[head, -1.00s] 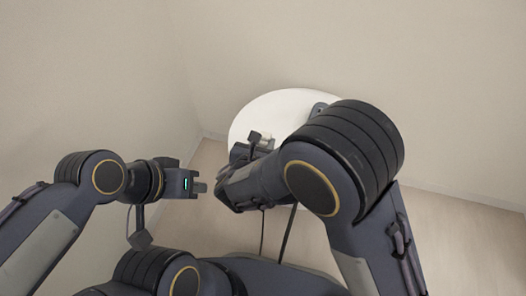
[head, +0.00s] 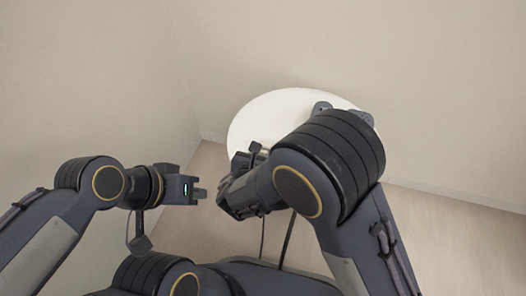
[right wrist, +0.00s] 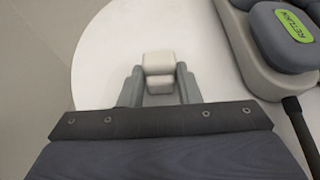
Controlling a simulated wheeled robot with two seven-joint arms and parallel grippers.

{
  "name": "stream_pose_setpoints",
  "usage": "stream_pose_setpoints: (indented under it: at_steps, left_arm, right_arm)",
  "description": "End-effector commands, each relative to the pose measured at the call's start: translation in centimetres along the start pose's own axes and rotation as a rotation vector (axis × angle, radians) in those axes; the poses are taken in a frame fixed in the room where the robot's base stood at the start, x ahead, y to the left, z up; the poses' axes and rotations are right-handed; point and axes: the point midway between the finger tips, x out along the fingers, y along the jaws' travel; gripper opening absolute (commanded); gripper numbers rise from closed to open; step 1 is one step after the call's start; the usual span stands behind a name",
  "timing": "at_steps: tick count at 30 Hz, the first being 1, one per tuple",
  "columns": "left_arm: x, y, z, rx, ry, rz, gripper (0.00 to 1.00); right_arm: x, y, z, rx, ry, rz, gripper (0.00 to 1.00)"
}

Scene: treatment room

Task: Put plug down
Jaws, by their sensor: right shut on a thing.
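The white plug (right wrist: 159,66) is between the two fingers of my right gripper (right wrist: 160,84) in the right wrist view. The fingers are shut on its sides, with the white round table top (right wrist: 105,60) behind it. I cannot tell whether the plug touches the table. In the head view my right arm hides most of this gripper and the plug. My left gripper (head: 200,189) is off the table's left side, with nothing visible in it. Its finger gap is too small to judge.
A grey device with a green "RETURN" label (right wrist: 295,25) lies on the table right of the plug. A dark cable (right wrist: 300,130) runs beside it. The device shows partly behind my right arm in the head view (head: 321,107). The table's left part (head: 262,112) is bare. Walls stand behind and left.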

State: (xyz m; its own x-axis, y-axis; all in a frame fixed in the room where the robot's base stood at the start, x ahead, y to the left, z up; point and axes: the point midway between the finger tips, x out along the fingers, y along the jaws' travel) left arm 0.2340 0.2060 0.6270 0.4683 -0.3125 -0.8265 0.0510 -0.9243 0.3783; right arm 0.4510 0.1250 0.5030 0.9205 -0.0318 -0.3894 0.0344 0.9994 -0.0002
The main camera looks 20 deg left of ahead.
Motion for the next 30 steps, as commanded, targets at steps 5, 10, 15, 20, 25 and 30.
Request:
stream_pose_setpoints:
  at_steps: [5, 10, 15, 20, 25, 30]
  left_arm:
    - [-0.1, 0.0, 0.0, 0.0, 0.0, 0.0, 0.0]
    - [-0.1, 0.0, 0.0, 0.0, 0.0, 0.0, 0.0]
    - [-0.3, 0.1, -0.2, 0.0, 0.0, 0.0, 0.0]
    - [-1.7, 0.8, -0.8, 0.0, 0.0, 0.0, 0.0]
    - [-2.4, 1.1, -1.2, 0.0, 0.0, 0.0, 0.0]
    - [-3.2, 1.5, -1.6, 0.0, 0.0, 0.0, 0.0]
  right_arm:
    - [0.0, 0.0, 0.1, 0.0, 0.0, 0.0, 0.5]
    - [0.0, 0.0, 0.1, 0.0, 0.0, 0.0, 0.52]
    - [-0.1, 0.0, 0.3, 0.0, 0.0, 0.0, 0.52]
    - [-1.0, 0.1, 1.7, -0.001, 0.0, 0.002, 0.52]
    - [-5.0, 0.1, 1.5, -0.003, -0.001, 0.005, 0.52]
    - [-8.7, 0.1, 1.5, -0.002, 0.0, 0.005, 0.52]
